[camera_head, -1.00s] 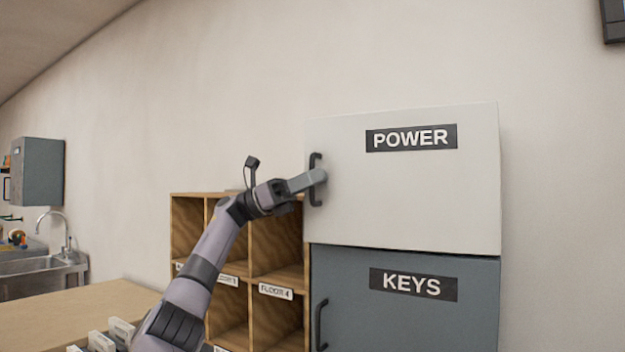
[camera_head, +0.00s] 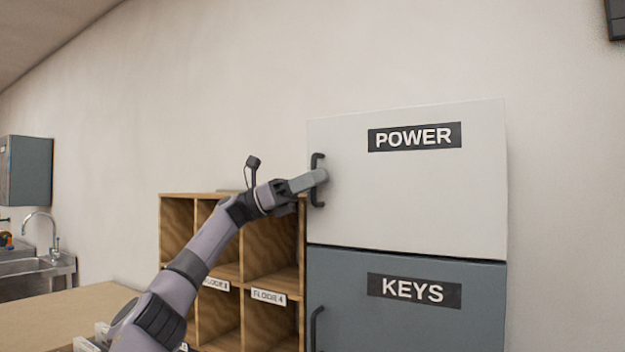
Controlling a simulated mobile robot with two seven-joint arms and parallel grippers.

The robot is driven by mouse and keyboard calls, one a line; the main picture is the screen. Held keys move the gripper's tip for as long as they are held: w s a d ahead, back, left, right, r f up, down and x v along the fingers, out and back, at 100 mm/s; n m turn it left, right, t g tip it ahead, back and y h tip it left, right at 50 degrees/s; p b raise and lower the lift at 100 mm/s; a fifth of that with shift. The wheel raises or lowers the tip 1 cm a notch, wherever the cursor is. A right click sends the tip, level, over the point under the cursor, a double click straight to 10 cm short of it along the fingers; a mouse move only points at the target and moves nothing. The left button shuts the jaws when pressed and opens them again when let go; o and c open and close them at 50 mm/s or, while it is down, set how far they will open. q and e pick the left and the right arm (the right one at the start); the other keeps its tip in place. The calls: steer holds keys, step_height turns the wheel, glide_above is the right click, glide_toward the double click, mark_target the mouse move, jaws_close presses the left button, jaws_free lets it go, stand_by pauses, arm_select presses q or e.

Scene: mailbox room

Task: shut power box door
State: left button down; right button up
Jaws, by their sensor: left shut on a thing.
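The power box (camera_head: 420,200) is a white cabinet at the right, with a black "POWER" label on its door. The door lies flat against the box front, with no gap that I can see. Its dark vertical handle (camera_head: 317,162) is on the door's left side. My left gripper (camera_head: 318,177) reaches in from the left and is shut on the handle; the fingers cover the handle's middle. My right gripper is not in view.
A grey "KEYS" cabinet (camera_head: 410,325) with its own dark handle sits directly below the power box. Wooden pigeonholes (camera_head: 270,240) stand to the left, behind my arm. A wooden counter (camera_head: 60,315), a sink (camera_head: 35,267) and a grey wall cabinet (camera_head: 28,170) are farther left.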

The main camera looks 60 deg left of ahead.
arm_select(q)
steer(key=shift+a+r, duration=0.15)
steer(key=shift+a, duration=0.05)
steer(key=c, duration=1.4)
jaws_free()
steer(key=shift+w, duration=0.15)
steer(key=shift+c, duration=0.2)
steer(key=shift+a+f, duration=0.1)
steer(key=shift+f, duration=0.1)
steer(key=b+v, duration=0.1)
steer(key=v, duration=0.6)
